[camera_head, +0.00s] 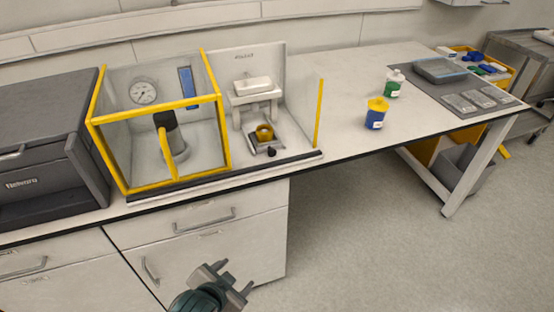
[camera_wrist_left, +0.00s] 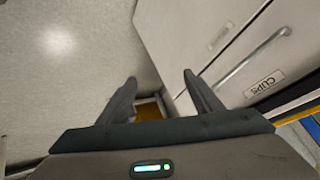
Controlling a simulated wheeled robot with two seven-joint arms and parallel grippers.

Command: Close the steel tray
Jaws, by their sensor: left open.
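A small steel tray (camera_head: 257,147) with a black knob (camera_head: 272,152) at its front sits low at the white press-like device (camera_head: 256,88) in the open-fronted bay. A yellow ring-shaped part (camera_head: 264,132) stands on or just behind the tray. The tray appears to stick out toward the front, but how far is hard to tell. My left gripper (camera_head: 237,276) is open and empty, well below and in front of the bench, near the drawer fronts. In the left wrist view its two fingers (camera_wrist_left: 159,78) are apart with nothing between them. My right gripper is not in view.
A yellow-framed clear box (camera_head: 160,188) with a gauge stands left of the bay. A yellow-edged panel (camera_head: 319,112) bounds the bay's right side. Blue-and-yellow (camera_head: 376,114) and green-and-white (camera_head: 394,84) bottles stand further right.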

